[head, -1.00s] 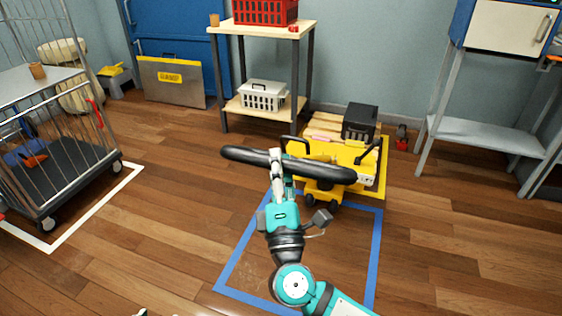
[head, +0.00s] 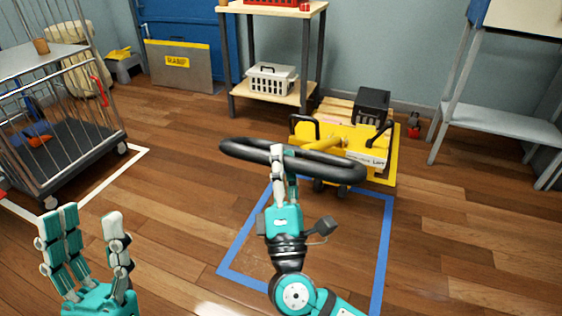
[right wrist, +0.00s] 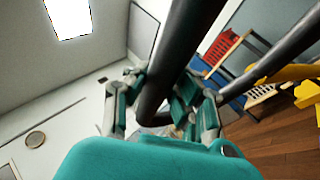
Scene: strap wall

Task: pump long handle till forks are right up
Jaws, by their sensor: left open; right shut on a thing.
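The yellow pallet truck (head: 345,135) stands at centre right, with a black box (head: 371,105) on the pallet behind its front. Its long handle ends in a black loop (head: 245,153) towards me; a yellow shaft (head: 322,143) shows behind the loop. My right gripper (head: 283,155) is shut on the near bar of the loop. In the right wrist view the dark bar (right wrist: 178,60) runs between its fingers. My left gripper (head: 92,217) is open and empty at the lower left, apart from the handle. The forks and their height are hidden.
A blue floor outline (head: 388,235) lies under and in front of the truck. A wire cage trolley (head: 95,110) stands at left, a wooden shelf (head: 268,92) behind, and a metal-legged table (head: 505,121) at right.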

